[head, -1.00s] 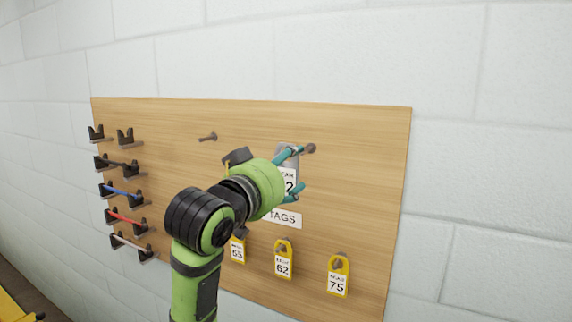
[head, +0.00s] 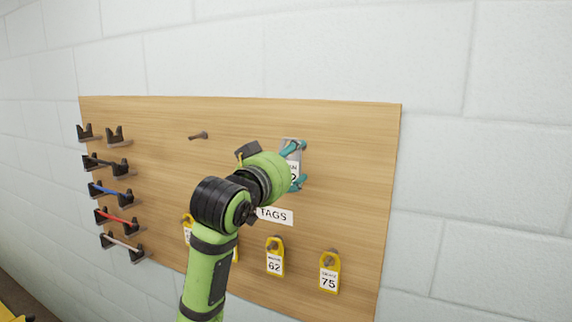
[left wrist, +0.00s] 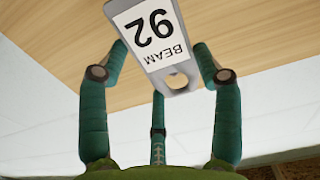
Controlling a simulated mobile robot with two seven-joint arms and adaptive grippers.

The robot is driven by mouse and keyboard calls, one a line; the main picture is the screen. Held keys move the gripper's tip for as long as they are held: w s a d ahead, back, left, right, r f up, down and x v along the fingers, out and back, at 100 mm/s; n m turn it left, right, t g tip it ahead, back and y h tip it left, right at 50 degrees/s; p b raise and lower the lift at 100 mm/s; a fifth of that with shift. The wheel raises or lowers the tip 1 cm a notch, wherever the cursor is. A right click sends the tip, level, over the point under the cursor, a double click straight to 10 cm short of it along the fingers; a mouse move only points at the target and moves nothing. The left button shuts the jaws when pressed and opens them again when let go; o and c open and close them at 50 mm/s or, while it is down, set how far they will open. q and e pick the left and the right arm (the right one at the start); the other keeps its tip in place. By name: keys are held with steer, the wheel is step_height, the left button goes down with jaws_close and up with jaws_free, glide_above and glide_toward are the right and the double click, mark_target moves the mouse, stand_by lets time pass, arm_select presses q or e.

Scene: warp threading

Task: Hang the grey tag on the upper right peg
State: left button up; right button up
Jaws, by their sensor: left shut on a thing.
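The grey tag (head: 291,158) shows partly behind my left gripper in the head view. In the left wrist view the tag (left wrist: 150,35) is marked BEAM 92 and appears upside down, with its hole at the near end. My left gripper (head: 299,165) is shut on the tag and holds it by its sides, in front of the upper right part of the wooden board. The upper right peg is hidden in the head view behind the gripper and tag. No peg shows through the tag's hole. My right gripper is not in view.
The wooden board (head: 350,140) carries an empty upper left peg (head: 198,135) and a TAGS label (head: 275,215). Yellow tags marked 62 (head: 274,258) and 75 (head: 329,272) hang below. Holders with coloured rods (head: 122,192) stand at the left.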

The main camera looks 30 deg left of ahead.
arm_select(q)
steer(key=shift+w+f, duration=0.1)
steer(key=shift+w, duration=1.2)
steer(key=shift+w+a+f, duration=0.1)
steer(key=shift+w+f, duration=0.5)
steer(key=shift+w, duration=0.15)
steer(key=o, duration=1)
